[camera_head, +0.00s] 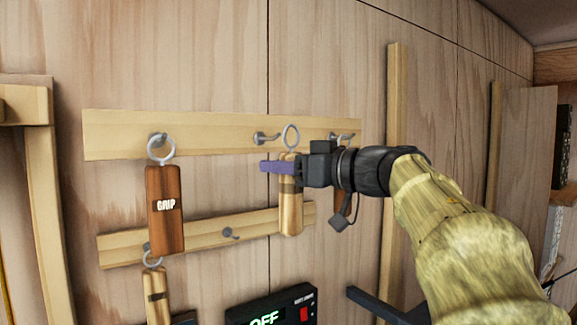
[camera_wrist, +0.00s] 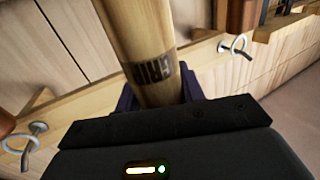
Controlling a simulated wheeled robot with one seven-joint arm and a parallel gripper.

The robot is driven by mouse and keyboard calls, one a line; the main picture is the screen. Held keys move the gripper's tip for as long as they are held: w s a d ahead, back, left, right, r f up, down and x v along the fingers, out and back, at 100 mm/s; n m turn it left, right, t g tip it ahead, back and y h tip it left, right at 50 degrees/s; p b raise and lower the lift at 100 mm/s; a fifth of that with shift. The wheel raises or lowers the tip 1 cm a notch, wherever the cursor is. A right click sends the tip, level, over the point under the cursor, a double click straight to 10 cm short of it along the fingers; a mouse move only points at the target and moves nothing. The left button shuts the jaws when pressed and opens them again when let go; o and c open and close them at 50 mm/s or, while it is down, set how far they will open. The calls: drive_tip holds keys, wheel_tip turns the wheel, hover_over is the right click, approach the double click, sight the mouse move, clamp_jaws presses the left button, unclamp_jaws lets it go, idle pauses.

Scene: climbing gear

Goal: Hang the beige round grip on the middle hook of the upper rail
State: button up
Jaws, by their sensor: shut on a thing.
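The beige round grip (camera_head: 290,210) is upright in my gripper (camera_head: 284,168), whose purple fingers are shut around its upper part. In the wrist view the beige grip (camera_wrist: 148,50) shows dark lettering between the fingers (camera_wrist: 160,95). Its metal ring (camera_head: 291,137) stands above the fingers, in front of the upper rail (camera_head: 215,132). The middle hook (camera_head: 264,138) is bare. The ring appears just right of this hook's tip, apart from it in the picture; the depth between them is unclear.
A dark brown grip (camera_head: 166,210) hangs on the upper rail's left hook. Another brown grip (camera_head: 341,195) hangs at the right hook, partly hidden behind my gripper. The lower rail (camera_head: 190,238) carries a small beige grip (camera_head: 156,292) and a bare hook (camera_head: 231,234). A black display box (camera_head: 275,307) is below.

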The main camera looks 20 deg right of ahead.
drive_tip(key=shift+w+a+f, duration=0.1)
drive_tip(key=shift+w+a, duration=0.15)
drive_tip(key=shift+w, duration=0.4)
drive_tip(key=shift+w+a, duration=0.25)
drive_tip(key=shift+w, duration=0.45)
drive_tip(key=shift+w+a+f, duration=0.1)
drive_tip(key=shift+w+a, duration=0.15)
drive_tip(key=shift+w, duration=0.4)
drive_tip(key=shift+w+a+f, duration=0.2)
drive_tip(key=shift+w+f, duration=0.05)
drive_tip(key=shift+w, duration=0.5)
drive_tip(key=shift+w+a+f, duration=0.15)
drive_tip(key=shift+w+f, duration=0.1)
drive_tip(key=shift+w, duration=0.45)
drive_tip(key=o, duration=1.1)
